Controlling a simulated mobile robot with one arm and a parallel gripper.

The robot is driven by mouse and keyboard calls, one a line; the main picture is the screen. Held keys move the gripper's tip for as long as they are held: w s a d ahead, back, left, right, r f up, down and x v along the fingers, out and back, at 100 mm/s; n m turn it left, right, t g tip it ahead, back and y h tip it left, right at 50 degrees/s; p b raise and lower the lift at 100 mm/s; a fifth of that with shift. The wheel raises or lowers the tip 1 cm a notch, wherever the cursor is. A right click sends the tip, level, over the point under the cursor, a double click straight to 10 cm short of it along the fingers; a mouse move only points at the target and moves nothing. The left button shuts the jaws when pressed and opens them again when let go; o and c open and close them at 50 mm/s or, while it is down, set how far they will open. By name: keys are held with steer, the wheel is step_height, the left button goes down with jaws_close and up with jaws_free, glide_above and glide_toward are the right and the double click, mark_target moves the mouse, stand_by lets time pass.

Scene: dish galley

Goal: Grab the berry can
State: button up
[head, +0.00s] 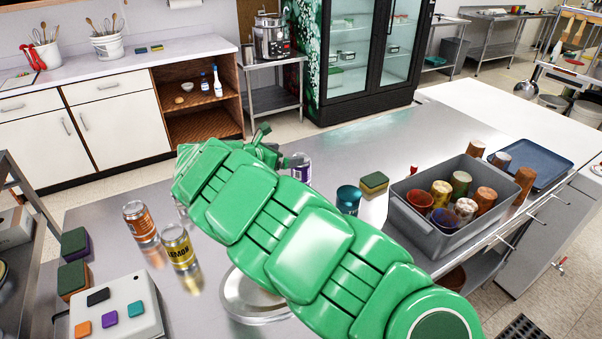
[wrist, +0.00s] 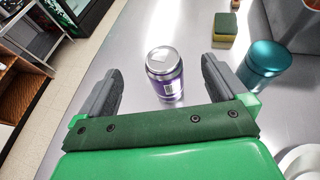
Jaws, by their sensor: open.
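A purple and silver can, which I take to be the berry can (head: 302,172), stands upright on the steel counter, partly hidden behind my arm in the head view. In the wrist view the purple can (wrist: 164,76) stands between and just ahead of the two fingers, apart from both. My gripper (wrist: 160,88) is open and empty. In the head view my gripper (head: 285,159) is mostly hidden by my green arm, close to the can's left side. The label's words cannot be read.
A teal cup (head: 348,200) and a sponge (head: 374,184) stand right of the can. A grey bin (head: 427,232) holds several cups. An orange can (head: 140,222) and a yellow lemon can (head: 178,247) stand at left. A button box (head: 118,309) lies at front left.

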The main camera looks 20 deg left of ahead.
step_height(320, 180, up, 11)
steer(key=m+y, duration=0.4)
steer(key=m, duration=0.2)
glide_above(301, 169)
steer(key=w+d, duration=0.3)
steer(key=w, duration=0.1)
steer(key=w+d+f+m+g+y, duration=0.1)
steer(key=d+f+m+y, duration=0.1)
steer(key=d+m+y, duration=0.15)
steer(key=s+a+r+m+y, duration=0.2)
steer(key=s+m+y, duration=0.6)
steer(key=m, duration=0.4)
steer(key=shift+g+y, duration=0.3)
steer(key=shift+y, duration=0.35)
steer(key=f, duration=1.2)
steer(key=w+f, duration=0.1)
steer(key=f, duration=0.5)
steer(key=shift+a, duration=0.2)
steer(key=shift+x, duration=3.85)
steer(key=shift+d+f, duration=0.1)
steer(key=shift+f, duration=0.05)
